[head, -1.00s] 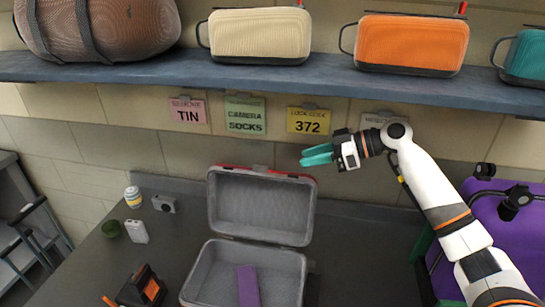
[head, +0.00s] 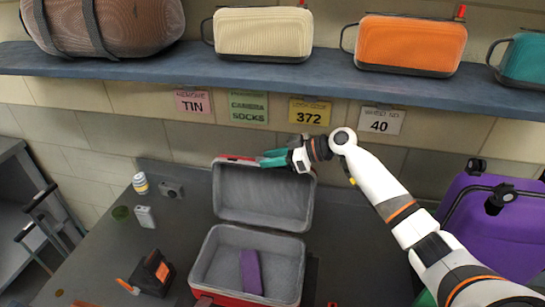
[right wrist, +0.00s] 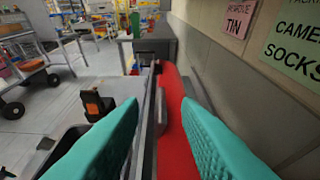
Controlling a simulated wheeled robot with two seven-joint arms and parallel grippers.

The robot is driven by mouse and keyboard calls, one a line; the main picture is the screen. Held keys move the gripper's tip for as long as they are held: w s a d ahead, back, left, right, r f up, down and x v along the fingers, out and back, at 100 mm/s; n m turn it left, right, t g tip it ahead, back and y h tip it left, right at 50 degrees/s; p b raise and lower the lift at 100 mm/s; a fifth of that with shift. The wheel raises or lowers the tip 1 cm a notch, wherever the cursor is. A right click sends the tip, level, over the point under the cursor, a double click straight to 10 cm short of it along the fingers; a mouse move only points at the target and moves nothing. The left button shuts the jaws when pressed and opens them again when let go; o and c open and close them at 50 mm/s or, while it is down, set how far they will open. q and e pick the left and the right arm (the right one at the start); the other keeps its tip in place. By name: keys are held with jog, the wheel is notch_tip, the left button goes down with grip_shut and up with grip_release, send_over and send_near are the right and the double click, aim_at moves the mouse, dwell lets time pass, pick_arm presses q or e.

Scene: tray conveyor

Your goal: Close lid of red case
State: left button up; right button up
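The red case (head: 245,299) stands on the dark counter with its grey-lined lid (head: 262,193) raised about upright at the back. A purple flat item (head: 250,272) lies inside the base. My right gripper (head: 270,159) is at the top edge of the lid, near its middle. In the right wrist view, the teal fingers (right wrist: 160,125) are spread apart, with the lid's rim and red outer shell (right wrist: 172,110) running between them. I cannot tell if either finger touches the lid. My left gripper does not show.
A black and orange device (head: 152,274) stands left of the case. A yellow-white can (head: 140,184), a grey gadget (head: 171,190) and a white box (head: 145,217) sit farther left. A blue shelf (head: 270,75) with bags overhangs behind. A purple suitcase (head: 490,225) is at right.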

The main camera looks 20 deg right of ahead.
grip_shut()
jog(key=shift+s+a+r, duration=0.1)
jog(key=shift+s+a, duration=0.2)
jog(key=shift+s, duration=0.15)
jog(key=s+a+n+t+h+b, duration=0.1)
jog(key=s+a+n+t+b, duration=0.1)
jog(key=s+a, duration=0.6)
jog(key=shift+s+f+n+t+b, duration=0.2)
jog(key=shift+s+n+t+b, duration=0.1)
jog(key=shift+s+n+b, duration=0.75)
jog(key=shift+s, duration=0.15)
grip_release()
jog(key=shift+f, duration=0.1)
